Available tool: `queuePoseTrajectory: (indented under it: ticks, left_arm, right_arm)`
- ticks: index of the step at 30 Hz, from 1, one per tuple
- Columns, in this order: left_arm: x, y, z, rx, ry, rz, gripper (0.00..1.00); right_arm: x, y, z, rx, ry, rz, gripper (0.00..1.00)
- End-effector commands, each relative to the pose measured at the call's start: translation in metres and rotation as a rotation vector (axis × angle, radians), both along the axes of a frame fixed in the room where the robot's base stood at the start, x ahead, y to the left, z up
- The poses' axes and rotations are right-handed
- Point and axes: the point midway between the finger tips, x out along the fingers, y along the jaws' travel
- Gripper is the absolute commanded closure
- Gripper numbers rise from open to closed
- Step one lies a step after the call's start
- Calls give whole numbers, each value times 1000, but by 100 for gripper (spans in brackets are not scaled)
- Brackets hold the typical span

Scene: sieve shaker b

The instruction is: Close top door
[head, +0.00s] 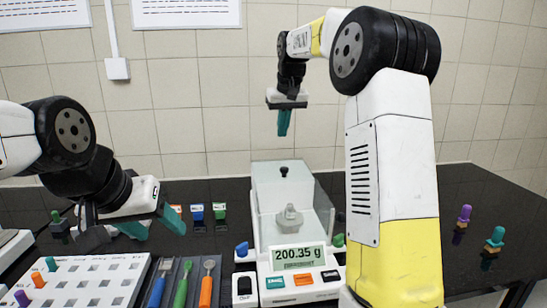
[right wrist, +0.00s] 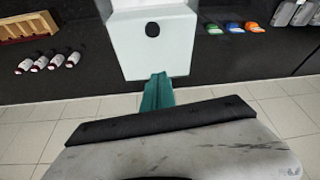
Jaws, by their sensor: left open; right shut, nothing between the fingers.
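The balance (head: 262,225) stands at the middle of the dark bench, with a glass-walled chamber and a display reading 200.35 g. A metal weight (head: 289,219) is inside the chamber. The top door (head: 268,173) is a pale panel with a black knob (head: 284,171); the knob also shows in the right wrist view (right wrist: 152,29). I cannot tell how far the door is open. My right gripper (head: 284,122) is shut and empty, above the knob and apart from it; its teal fingers show in the right wrist view (right wrist: 157,92). My left gripper (head: 151,225) is open and empty, left of the balance.
A white holed rack (head: 88,264) with a few pegs and a mat with several tools (head: 180,285) lie left of the balance. Small coloured blocks (head: 197,211) stand behind. A purple peg (head: 465,214) and a teal one (head: 495,237) stand right. My right arm hides part of the bench.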

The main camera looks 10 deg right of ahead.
Motion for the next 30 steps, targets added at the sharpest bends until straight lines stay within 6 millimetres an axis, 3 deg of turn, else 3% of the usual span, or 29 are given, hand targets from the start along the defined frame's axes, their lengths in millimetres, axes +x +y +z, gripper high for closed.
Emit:
queuePoseTrajectory:
  ticks: [5,17,24,30]
  left_arm:
    - [0,0,0,0,0,0,44]
    - [0,0,0,0,0,0,44]
    - [0,0,0,0,-1,0,44]
    - [0,0,0,0,0,0,44]
  right_arm:
    - [7,1,-16,-2,5,1,100]
    - [34,5,-94,-2,5,0,100]
    - [6,1,-98,0,0,0,100]
    - [-4,0,-100,0,0,0,100]
